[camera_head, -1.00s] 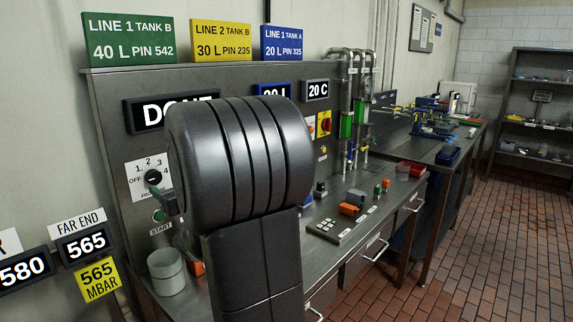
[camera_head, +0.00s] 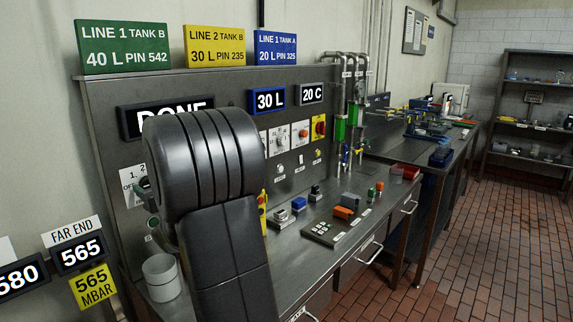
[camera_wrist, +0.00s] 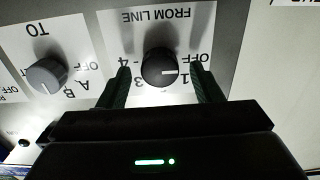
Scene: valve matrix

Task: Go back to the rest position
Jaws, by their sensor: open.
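My gripper (camera_wrist: 161,88) is open in the wrist view, its two dark green fingers standing on either side of the black FROM LINE knob (camera_wrist: 160,66). I cannot tell whether the fingers touch the knob. In the head view my own dark arm covers most of the gripper and part of the panel. The white FROM LINE plate (camera_head: 131,180) shows only partly there, beside the arm. A display on the panel (camera_head: 168,117) reads DONE, partly covered by the arm.
A grey TO knob (camera_wrist: 45,75) is beside the black knob. A grey canister (camera_head: 162,278) stands on the steel bench (camera_head: 290,262). A keypad (camera_head: 324,233) and several small coloured items are on the bench. The brick floor (camera_head: 470,240) at right is clear.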

